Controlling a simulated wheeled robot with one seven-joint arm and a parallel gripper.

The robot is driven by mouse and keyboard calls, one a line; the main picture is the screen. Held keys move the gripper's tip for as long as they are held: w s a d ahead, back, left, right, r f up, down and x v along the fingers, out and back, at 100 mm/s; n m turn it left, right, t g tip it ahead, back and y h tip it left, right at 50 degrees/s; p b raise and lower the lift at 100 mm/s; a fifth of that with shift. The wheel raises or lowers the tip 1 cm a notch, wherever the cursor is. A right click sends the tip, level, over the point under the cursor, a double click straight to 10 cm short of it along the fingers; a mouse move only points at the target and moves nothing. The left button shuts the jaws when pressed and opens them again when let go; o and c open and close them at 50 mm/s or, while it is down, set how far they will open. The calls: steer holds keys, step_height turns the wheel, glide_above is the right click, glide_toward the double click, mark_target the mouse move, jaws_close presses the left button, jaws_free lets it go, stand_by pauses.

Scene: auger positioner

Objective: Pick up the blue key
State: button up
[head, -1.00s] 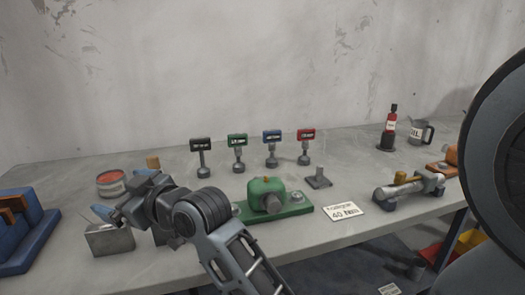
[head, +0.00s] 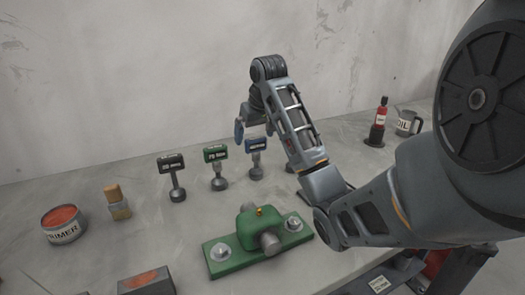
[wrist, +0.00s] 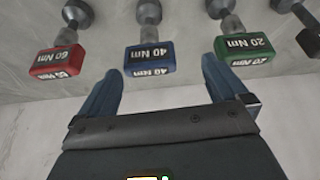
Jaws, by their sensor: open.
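The blue key (head: 256,145) stands upright on the bench, with a blue head on a grey stem and base. It is labelled 40 Nm in the wrist view (wrist: 150,57). My gripper (head: 254,132) is at the height of its head, fingers pointing down. In the wrist view my gripper (wrist: 160,66) is open and empty, with the blue head lying between and just beyond the fingertips. I cannot tell whether a finger touches it. In the head view my arm and fingers partly cover the key.
The green key (head: 216,153) and black key (head: 171,163) stand left of it. The red key (wrist: 57,62) shows in the wrist view; my arm mostly hides it in the head view. A green fixture (head: 222,266) lies in front. A primer tin (head: 63,226) stands left.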

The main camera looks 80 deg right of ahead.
mark_target(255, 147)
steer(key=shift+s+d+f+m+b, duration=0.15)
steer(key=shift+d+f+m+b, duration=0.15)
steer(key=shift+d+f+b, duration=0.35)
steer(key=shift+d+p+x, duration=0.15)
steer(key=shift+p+x, duration=0.1)
steer(key=shift+x, duration=1.35)
steer(key=shift+d+p+x, duration=0.15)
steer(key=shift+p+x, duration=0.1)
steer(key=shift+x, duration=1.35)
steer(key=shift+r, duration=0.1)
steer(key=shift+c, duration=0.4)
steer(key=shift+r, duration=0.1)
steer(key=c, duration=1)
steer(key=shift+o, duration=0.2)
